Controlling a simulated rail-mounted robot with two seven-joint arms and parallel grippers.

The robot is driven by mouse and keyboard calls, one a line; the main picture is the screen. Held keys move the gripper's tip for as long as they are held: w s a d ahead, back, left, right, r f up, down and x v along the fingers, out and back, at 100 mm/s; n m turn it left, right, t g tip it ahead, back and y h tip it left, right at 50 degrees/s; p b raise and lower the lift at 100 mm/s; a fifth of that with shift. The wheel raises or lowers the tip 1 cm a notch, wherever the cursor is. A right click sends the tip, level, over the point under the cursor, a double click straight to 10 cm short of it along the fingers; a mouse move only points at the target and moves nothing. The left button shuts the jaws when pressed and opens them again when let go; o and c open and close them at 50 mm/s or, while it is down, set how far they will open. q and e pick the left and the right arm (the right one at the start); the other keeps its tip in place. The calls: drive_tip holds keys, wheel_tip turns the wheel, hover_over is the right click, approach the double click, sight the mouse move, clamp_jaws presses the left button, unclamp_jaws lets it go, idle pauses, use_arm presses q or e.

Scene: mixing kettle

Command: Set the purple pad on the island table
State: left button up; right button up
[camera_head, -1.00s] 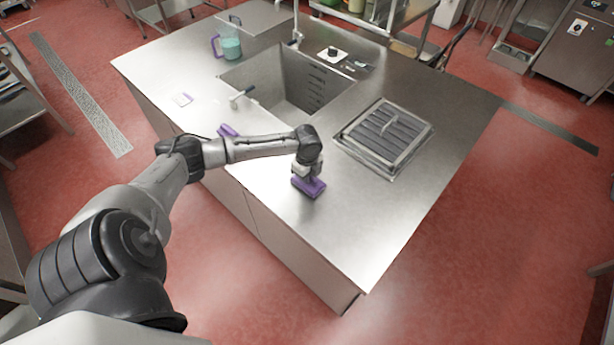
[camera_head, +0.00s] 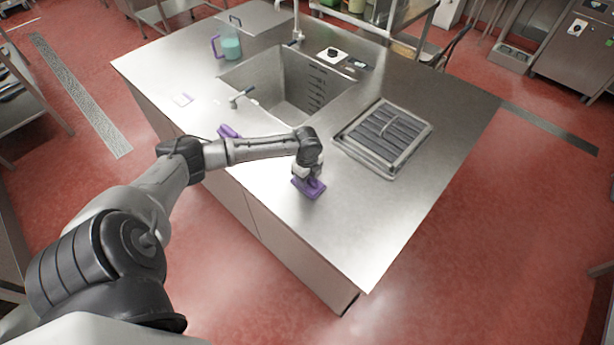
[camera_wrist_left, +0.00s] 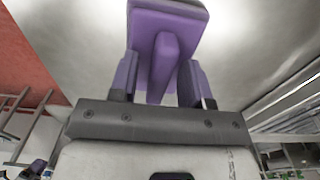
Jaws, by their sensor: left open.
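The purple pad (camera_head: 309,189) is at the front part of the steel island table (camera_head: 352,236), under my left gripper (camera_head: 308,177), and looks to rest flat on the top. In the left wrist view the pad (camera_wrist_left: 185,22) shows a raised handle. My left gripper (camera_wrist_left: 160,80) has its two purple-tipped fingers apart, one on each side of this handle, with a gap visible on both sides. The wrist hides part of the pad in the head view. My right gripper is not in view.
A sink (camera_head: 285,88) with a tap is in the middle of the island. A slatted grate (camera_head: 384,136) lies to the right of the pad. A jug with teal contents (camera_head: 229,46) stands at the back left. Another purple item (camera_head: 228,131) lies behind my arm.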

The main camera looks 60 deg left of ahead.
use_arm(q)
wheel_tip(320, 180, up, 12)
drive_tip(key=p, duration=0.2)
drive_tip(key=s+d+f, duration=0.3)
drive_tip(key=d, duration=0.3)
drive_tip(key=s+d+f+n, duration=0.1)
drive_tip(key=s+d+f, duration=0.1)
drive_tip(key=d+f, duration=0.2)
drive_tip(key=s+d+f+n+t+h, duration=0.1)
drive_tip(key=s+d+f, duration=0.2)
drive_tip(key=d, duration=0.7)
drive_tip(key=shift+s+f, duration=0.25)
drive_tip(key=shift+s, duration=0.05)
drive_tip(key=s+d+r+n+t, duration=0.2)
drive_tip(key=s+d+r+n, duration=0.2)
drive_tip(key=s+d+n, duration=0.4)
drive_tip(key=s+n, duration=0.2)
drive_tip(key=s, duration=0.3)
drive_tip(key=shift+d+t+y, duration=0.3)
drive_tip(key=shift+d+y, duration=0.05)
drive_tip(key=shift+y, duration=0.05)
